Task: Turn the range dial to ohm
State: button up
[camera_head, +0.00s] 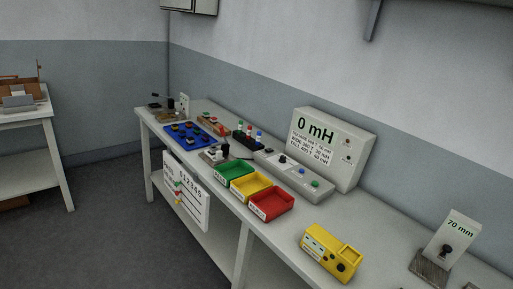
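A yellow box-shaped instrument (318,256) sits near the front edge of the bench, right of centre. A black round dial (341,267) is on its right part. This may be the range dial; its markings are too small to read, so I cannot tell its setting. The box also has a pale label or display area at its left and a raised square frame at its back right. My gripper is not in view.
The long white bench (385,262) runs along the wall. Green (236,169), yellow (250,187) and red bins (271,206) stand left of the instrument. A grey panel reading "0 mH" (331,139) stands behind. A "70 mm" sign (457,232) stands at right. Bench around the instrument is clear.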

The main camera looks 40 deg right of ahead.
aim_at(282, 159)
jog(key=z, duration=0.3)
jog(key=i, duration=1.3)
jog(key=z, duration=1)
jog(key=i, duration=0.8)
jog(key=z, duration=0.45)
